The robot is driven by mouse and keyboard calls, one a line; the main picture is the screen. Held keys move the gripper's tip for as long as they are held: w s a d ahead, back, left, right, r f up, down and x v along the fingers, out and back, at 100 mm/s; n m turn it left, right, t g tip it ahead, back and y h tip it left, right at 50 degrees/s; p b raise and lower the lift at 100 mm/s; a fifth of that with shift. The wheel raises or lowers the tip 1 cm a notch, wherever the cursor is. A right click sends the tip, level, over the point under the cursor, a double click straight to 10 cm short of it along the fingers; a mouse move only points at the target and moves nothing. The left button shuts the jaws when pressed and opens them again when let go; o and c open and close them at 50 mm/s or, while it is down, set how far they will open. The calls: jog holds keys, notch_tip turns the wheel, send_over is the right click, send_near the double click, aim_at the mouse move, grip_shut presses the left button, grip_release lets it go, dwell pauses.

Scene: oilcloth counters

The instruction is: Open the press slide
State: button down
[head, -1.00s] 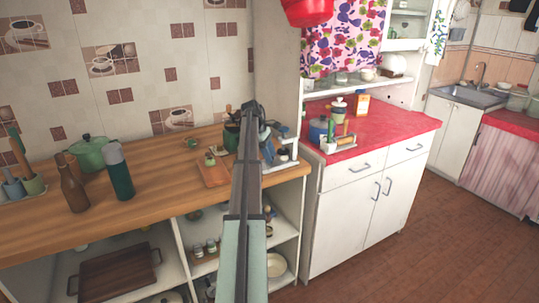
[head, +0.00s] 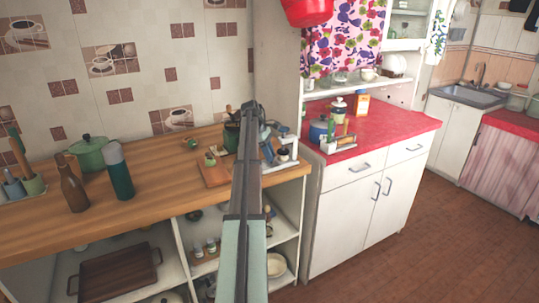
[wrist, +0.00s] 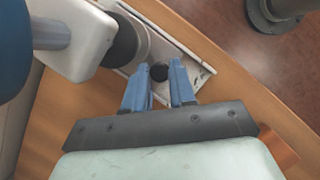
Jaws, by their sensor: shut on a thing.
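The press (head: 285,158) stands at the right end of the wooden counter in the head view, partly hidden by my arm. In the wrist view its pale base and slide area (wrist: 198,72) lie beyond my fingers, with a thick dark cylinder and a white block at upper left. A small dark knob (wrist: 159,72) sits between the tips of my blue fingers. My gripper (wrist: 164,70) is shut on this knob. In the head view the fingers are mostly hidden behind my arm. I cannot tell how far the slide is open.
A green pot (head: 89,153), brown bottle (head: 73,188) and green flask (head: 119,175) stand on the left of the wooden counter (head: 140,214). A small board (head: 213,173) lies left of my arm.

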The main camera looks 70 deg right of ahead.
jog(key=w+a, duration=0.5)
jog(key=a, duration=0.1)
jog(key=shift+w, duration=0.4)
jog(key=shift+d, duration=0.1)
jog(key=c, duration=0.9)
grip_release()
jog(key=shift+c, duration=0.2)
jog(key=v, duration=1.2)
